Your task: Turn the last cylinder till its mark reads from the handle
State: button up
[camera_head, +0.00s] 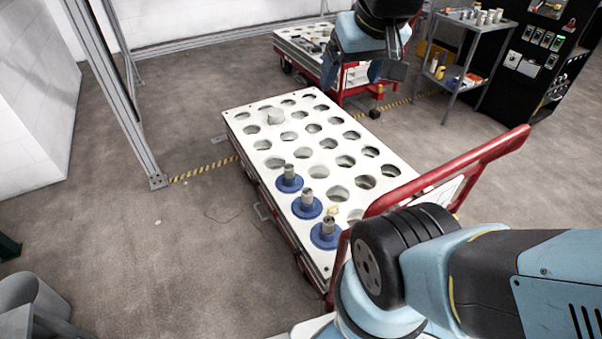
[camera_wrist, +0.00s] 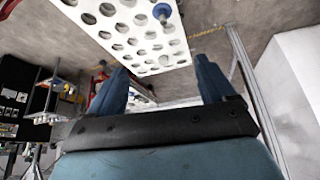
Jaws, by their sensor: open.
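Three cylinders with blue round bases and grey metal tops sit in the near-left row of holes of the white cart top (camera_head: 262,118). They are the far cylinder (camera_head: 289,181), the middle cylinder (camera_head: 307,205) and the near cylinder (camera_head: 326,234). A small yellow mark shows beside the near one's top. The red handle (camera_head: 450,170) rises at the cart's near right end. My gripper (camera_head: 398,70) is raised beyond the cart, away from the cylinders. In the wrist view its fingers (camera_wrist: 163,82) are apart with nothing between them. One blue cylinder (camera_wrist: 162,12) shows at that view's top.
A second red cart (camera_head: 300,45) is behind. A metal shelf (camera_head: 455,60) with small parts and a black panel stand at back right. A gantry post (camera_head: 125,100) stands left.

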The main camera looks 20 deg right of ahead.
jog(key=w+d+f+n+g, duration=0.1)
jog(key=w+f, duration=0.2)
jog(key=w, duration=0.4)
jog(key=w+d+f+g, duration=0.1)
jog(key=w+f, duration=0.3)
jog(key=w, duration=0.4)
jog(key=n+g, duration=0.3)
jog(key=g, duration=0.1)
send_over(307, 190)
notch_tip(307, 190, down, 46)
jog(key=shift+s+f, duration=0.15)
jog(key=shift+f, duration=7.05)
jog(key=shift+c, duration=0.3)
jog(key=c, duration=1.1)
jog(key=o, duration=1.2)
jog(key=shift+c, duration=0.2)
jog(key=shift+r, duration=0.1)
